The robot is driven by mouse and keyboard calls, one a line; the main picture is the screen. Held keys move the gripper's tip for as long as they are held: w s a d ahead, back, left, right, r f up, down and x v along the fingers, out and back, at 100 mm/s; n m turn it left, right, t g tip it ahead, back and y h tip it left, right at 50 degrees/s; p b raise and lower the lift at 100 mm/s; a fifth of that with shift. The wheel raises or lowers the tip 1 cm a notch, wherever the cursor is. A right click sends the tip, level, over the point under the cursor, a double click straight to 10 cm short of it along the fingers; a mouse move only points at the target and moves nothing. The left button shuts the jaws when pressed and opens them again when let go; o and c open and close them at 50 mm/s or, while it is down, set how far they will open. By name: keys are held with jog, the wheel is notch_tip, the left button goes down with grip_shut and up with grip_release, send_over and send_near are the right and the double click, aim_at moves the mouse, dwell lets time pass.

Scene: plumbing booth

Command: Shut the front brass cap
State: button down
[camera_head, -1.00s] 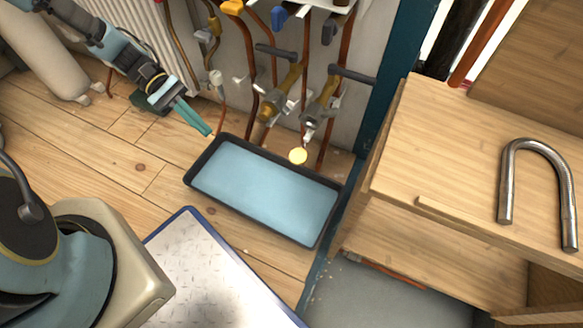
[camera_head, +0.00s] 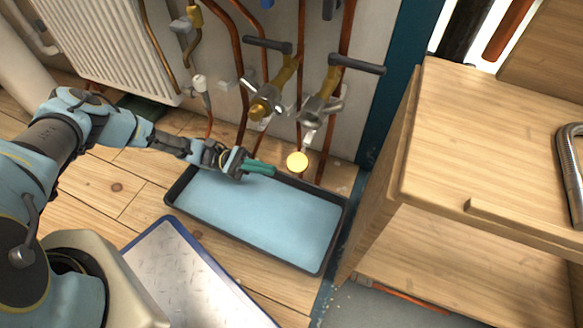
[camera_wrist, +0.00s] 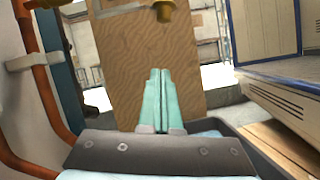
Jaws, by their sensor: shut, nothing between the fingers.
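A valve with a brass cap (camera_head: 260,107) at its outer end stands out from the wall in the head view, above the blue tray. A brass piece (camera_wrist: 164,11), perhaps this cap, shows at the top centre of the wrist view, above and beyond my fingertips. My gripper (camera_head: 272,170) is shut and empty, its teal fingers together. It is below the brass cap and apart from it, over the tray's back edge, pointing right. The fingers (camera_wrist: 160,75) also show in the wrist view. A second valve (camera_head: 318,108) with a grey outer end is to the right.
A black-rimmed tray (camera_head: 325,262) with a blue inside lies on the floor below the valves. A yellow disc (camera_head: 297,161) hangs right of my fingertips. Copper pipes (camera_head: 346,30) run up the wall. A wooden bench (camera_head: 470,140) bounds the right side; a radiator (camera_head: 105,45) stands left.

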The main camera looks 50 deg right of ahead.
aim_at(300, 160)
jog(key=s+r+b, duration=0.2)
jog(key=s+r, duration=0.5)
jog(key=s, duration=0.1)
jog(key=shift+s+d+r, duration=0.2)
jog(key=shift+r, duration=0.05)
jog(key=shift+r, duration=0.1)
jog(key=shift+a+n+h+p, duration=0.2)
jog(key=shift+n+h+p, duration=0.1)
jog(key=shift+n+p, duration=0.2)
